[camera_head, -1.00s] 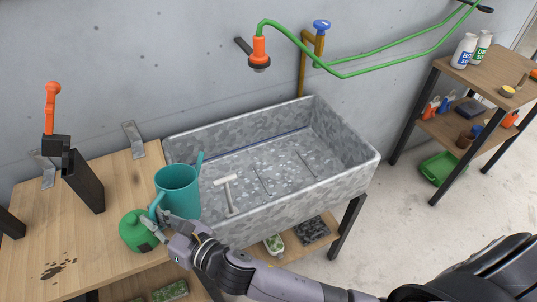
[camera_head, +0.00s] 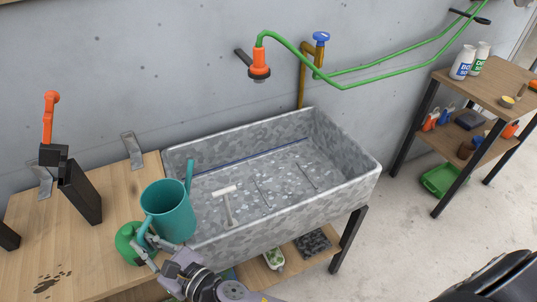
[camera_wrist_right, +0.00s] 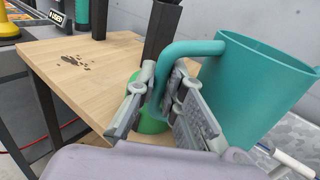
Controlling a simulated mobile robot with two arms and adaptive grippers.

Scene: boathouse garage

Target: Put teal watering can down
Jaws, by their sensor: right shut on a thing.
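The teal watering can (camera_head: 172,213) is upright at the right edge of the wooden bench, beside the left rim of the grey sink. My right gripper (camera_head: 147,246) is shut on its handle, on the can's left side. In the right wrist view the can's body (camera_wrist_right: 255,85) is at the right and my right gripper (camera_wrist_right: 160,95) closes around the teal handle. I cannot tell whether the can's base touches the bench or sink rim. My left gripper is not in view.
A round green container (camera_head: 128,240) sits on the bench (camera_head: 90,255) just left of the can, partly behind my gripper. The speckled grey sink (camera_head: 300,200) holds a white T-shaped tool (camera_head: 226,200). Black holders (camera_head: 80,192) stand at the bench's left. The front left of the bench is mostly clear.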

